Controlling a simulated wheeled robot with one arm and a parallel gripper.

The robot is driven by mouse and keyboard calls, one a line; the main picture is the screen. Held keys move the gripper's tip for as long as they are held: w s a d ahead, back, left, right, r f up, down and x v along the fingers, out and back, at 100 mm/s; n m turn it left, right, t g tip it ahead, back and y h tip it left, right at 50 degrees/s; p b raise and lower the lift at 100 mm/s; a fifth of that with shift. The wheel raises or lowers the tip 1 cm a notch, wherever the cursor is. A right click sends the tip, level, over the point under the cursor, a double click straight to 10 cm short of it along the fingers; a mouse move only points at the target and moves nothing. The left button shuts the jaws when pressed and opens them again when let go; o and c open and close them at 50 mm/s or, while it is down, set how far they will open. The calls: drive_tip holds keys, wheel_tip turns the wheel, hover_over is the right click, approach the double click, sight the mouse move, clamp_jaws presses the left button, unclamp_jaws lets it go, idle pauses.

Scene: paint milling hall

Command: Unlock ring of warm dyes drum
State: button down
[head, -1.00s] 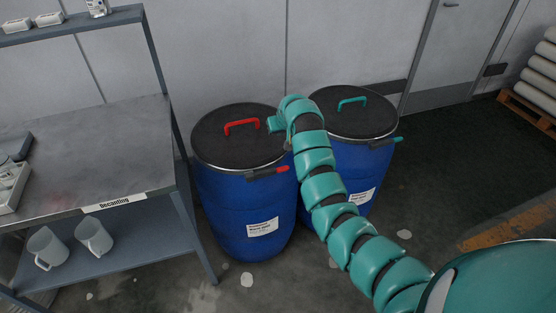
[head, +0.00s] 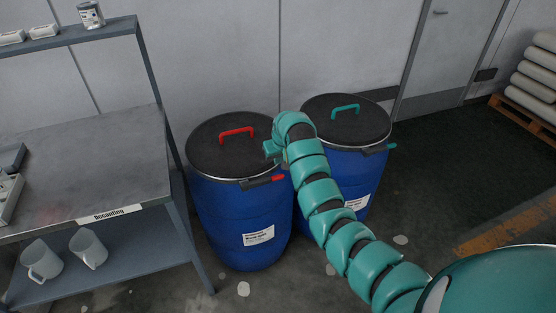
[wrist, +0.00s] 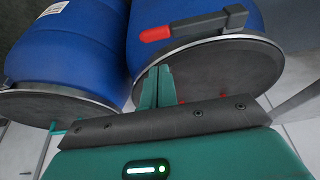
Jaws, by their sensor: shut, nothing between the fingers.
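The warm dyes drum (head: 240,225) is the blue drum on the left in the head view, with a black lid, a red lid handle (head: 237,132) and a white label. Its metal ring (head: 205,172) runs round the lid. The ring's dark lever (head: 255,183) with a red tip (head: 278,178) lies along the near right rim. In the wrist view the lever (wrist: 205,24) crosses the drum's side, just off the ring. My gripper (head: 270,150) is shut and empty over the lid's right edge. Its fingers (wrist: 157,80) show at the lid rim, apart from the lever.
A second blue drum (head: 345,165) with a teal handle and teal-tipped lever stands close on the right, partly behind my arm. A steel decanting table (head: 90,165) with jugs (head: 88,248) on its lower shelf stands left. The floor in front right is open.

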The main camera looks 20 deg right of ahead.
sight(263, 181)
drive_tip(key=x, duration=0.8)
drive_tip(key=shift+f+p, duration=0.3)
drive_tip(key=shift+p, duration=0.15)
